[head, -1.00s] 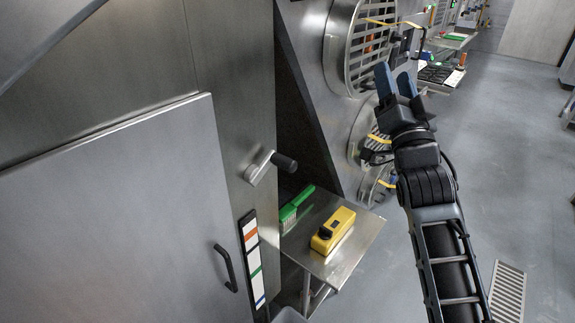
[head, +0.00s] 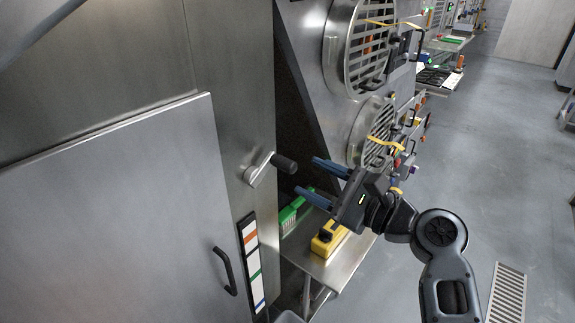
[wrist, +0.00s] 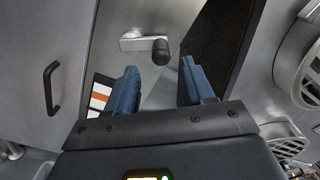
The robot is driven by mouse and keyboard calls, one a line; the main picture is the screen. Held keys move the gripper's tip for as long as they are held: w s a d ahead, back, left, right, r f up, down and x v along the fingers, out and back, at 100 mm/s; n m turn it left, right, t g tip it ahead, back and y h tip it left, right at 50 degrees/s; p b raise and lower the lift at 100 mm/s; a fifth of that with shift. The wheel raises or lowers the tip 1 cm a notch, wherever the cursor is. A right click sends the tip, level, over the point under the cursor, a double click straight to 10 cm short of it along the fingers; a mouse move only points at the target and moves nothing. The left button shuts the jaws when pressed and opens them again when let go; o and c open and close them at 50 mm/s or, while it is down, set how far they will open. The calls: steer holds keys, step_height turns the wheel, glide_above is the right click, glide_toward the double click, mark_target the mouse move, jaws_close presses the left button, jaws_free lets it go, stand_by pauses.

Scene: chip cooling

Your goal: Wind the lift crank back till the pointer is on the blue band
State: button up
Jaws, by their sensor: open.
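The lift crank (head: 262,170) is a short metal arm with a black knob (head: 284,163) on the steel cabinet's side. It also shows in the wrist view (wrist: 140,42), ahead of my fingers. The scale strip (head: 251,262) stands below the crank, with orange, green and blue bands on white. I cannot make out the pointer. My gripper (head: 308,179) is open and empty, its blue fingers just right of the knob and apart from it. In the wrist view the knob lies beyond the gap between the fingertips (wrist: 160,72), and part of the strip shows behind the left finger.
A steel shelf (head: 338,270) below my gripper holds a green brush (head: 292,215) and a yellow device (head: 328,240), partly hidden by my gripper. A door handle (head: 226,270) juts out left of the strip. Round grilled hatches (head: 358,45) line the right.

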mark_target(295, 170)
steer(key=x, duration=0.7)
jaws_close()
stand_by(0.4)
